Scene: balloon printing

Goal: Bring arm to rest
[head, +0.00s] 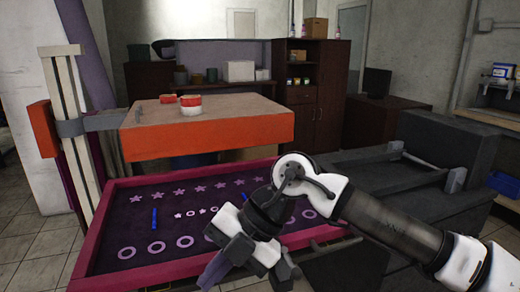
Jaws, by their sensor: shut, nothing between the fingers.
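My arm reaches in from the lower right of the head view, with its white and dark links bent at an elbow above the near part of the scene. My gripper (212,272) hangs at the arm's end, tilted down to the left, over the lower edge of a framed screen (100,262). The gripper is shut with nothing in it. The screen has a magenta frame and a dark purple bed with rows of pale stars and rings. My gripper and wrist cover part of the rings in the lower right.
A grey post (65,120) rises at left. A dark grey machine (400,175) stands to the right, behind my arm. Tiled floor is free at lower left.

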